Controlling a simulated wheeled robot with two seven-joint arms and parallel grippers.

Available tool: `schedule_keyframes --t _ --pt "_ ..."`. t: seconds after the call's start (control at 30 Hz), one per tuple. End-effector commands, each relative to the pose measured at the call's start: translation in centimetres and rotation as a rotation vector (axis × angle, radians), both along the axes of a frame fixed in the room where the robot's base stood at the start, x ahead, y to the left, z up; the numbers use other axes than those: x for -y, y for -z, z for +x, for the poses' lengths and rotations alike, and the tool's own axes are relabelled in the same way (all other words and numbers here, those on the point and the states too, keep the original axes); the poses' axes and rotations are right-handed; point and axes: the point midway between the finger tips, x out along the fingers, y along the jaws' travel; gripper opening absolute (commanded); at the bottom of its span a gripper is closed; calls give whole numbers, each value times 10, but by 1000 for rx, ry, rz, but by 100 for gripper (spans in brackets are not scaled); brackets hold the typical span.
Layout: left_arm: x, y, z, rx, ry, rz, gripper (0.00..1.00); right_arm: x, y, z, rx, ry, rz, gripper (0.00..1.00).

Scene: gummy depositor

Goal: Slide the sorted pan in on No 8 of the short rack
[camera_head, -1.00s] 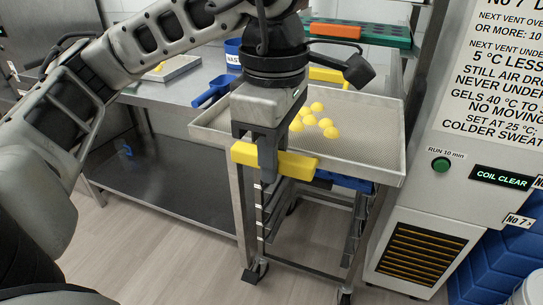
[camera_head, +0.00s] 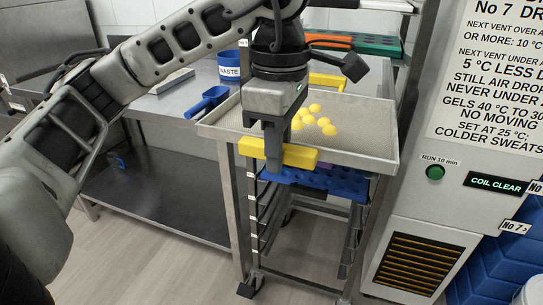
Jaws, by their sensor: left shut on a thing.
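The pan (camera_head: 362,146) is a shallow grey metal tray with several yellow gummies (camera_head: 315,121) on it. It is above the short rack (camera_head: 228,190), a low metal frame on castors with side runners. My left gripper (camera_head: 277,155) is shut on the pan's yellow front handle (camera_head: 300,156). A second yellow handle (camera_head: 327,81) shows at the pan's far side. Labels on the rack's left post are too small to read. My right gripper is not in view.
A blue tray (camera_head: 335,183) sits in the rack's top, under the pan. A steel bench (camera_head: 165,112) with a blue scoop (camera_head: 207,101) and a WASTE tub (camera_head: 229,68) stands left. A cooling cabinet (camera_head: 440,215) stands close on the right. The floor in front is clear.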

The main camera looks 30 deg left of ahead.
Motion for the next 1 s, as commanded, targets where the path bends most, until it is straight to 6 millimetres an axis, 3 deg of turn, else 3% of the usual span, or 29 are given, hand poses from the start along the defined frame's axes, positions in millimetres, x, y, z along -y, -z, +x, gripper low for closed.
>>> schedule_keyframes --t 0.13,0.6,1.0 --pt "-2 -1 8 4 -2 0 0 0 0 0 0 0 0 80" --pt "-2 -1 9 4 -1 0 0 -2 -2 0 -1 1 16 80" --pt "-11 -1 49 3 -3 -1 0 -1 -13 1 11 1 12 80"
